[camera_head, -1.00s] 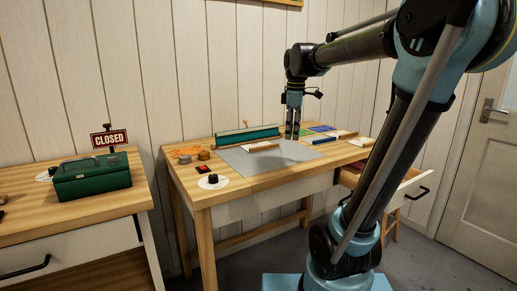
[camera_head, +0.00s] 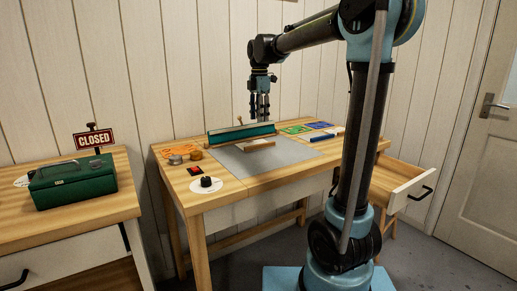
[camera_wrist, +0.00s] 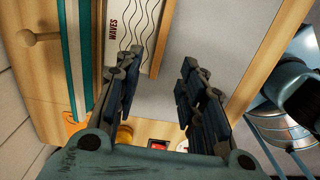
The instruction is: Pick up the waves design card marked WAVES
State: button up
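The waves design card (camera_wrist: 126,28), white with black wavy lines and the word WAVES, shows at the top of the wrist view. A pale wooden edge runs along its right side. It appears to be the pale flat piece (camera_head: 256,144) on the grey mat in the head view. My gripper (camera_wrist: 158,72) is open and empty, its two dark fingers apart. In the wrist view the left finger overlaps the card's lower end; I cannot tell the gap between them. In the head view my gripper (camera_head: 262,112) hangs above the table near the teal bar.
A long teal bar (camera_head: 240,134) stands behind the grey mat (camera_head: 280,158). Green and blue cards (camera_head: 318,125) lie back right. Small round pots (camera_head: 195,155), a red switch (camera_head: 195,170) and a black knob (camera_head: 206,183) are at left. A drawer (camera_head: 408,190) stands open at right.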

aim_at(255, 143)
notch_tip(255, 143, down, 7)
jog(key=shift+r, duration=0.1)
jog(key=shift+d+f, duration=0.15)
jog(key=shift+f, duration=2.55)
jog(key=shift+c, duration=0.6)
grip_shut()
